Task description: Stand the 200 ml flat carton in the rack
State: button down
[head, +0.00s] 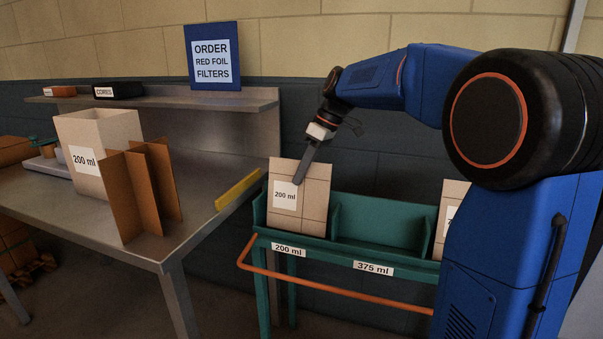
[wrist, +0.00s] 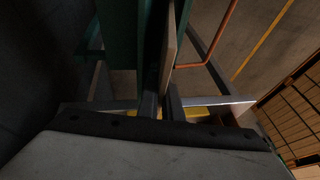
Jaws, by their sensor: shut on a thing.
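The 200 ml flat carton (head: 313,198) is a tan panel with a white "200 ml" label. In the head view it stands nearly upright at the left bay of the green rack (head: 378,222), above that rack's "200 ml" tag. Its lower edge meets the rack's front rim, and I cannot tell whether it touches the floor of the bay. My gripper (head: 297,181) is shut on the carton's upper part, coming down from above. In the wrist view the carton shows edge-on (wrist: 171,45) between the dark fingers (wrist: 163,103).
The "375 ml" bay beside it looks empty. Another labelled carton (head: 449,205) stands at the rack's right, partly behind my arm. An orange rail (head: 330,289) runs along the rack's front. A steel bench (head: 150,240) holds an upright 200 ml box (head: 110,135) and brown dividers (head: 140,190).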

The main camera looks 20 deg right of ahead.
jog(key=c, duration=1.9)
grip_release()
jog(key=shift+o, duration=0.2)
jog(key=shift+r, duration=0.15)
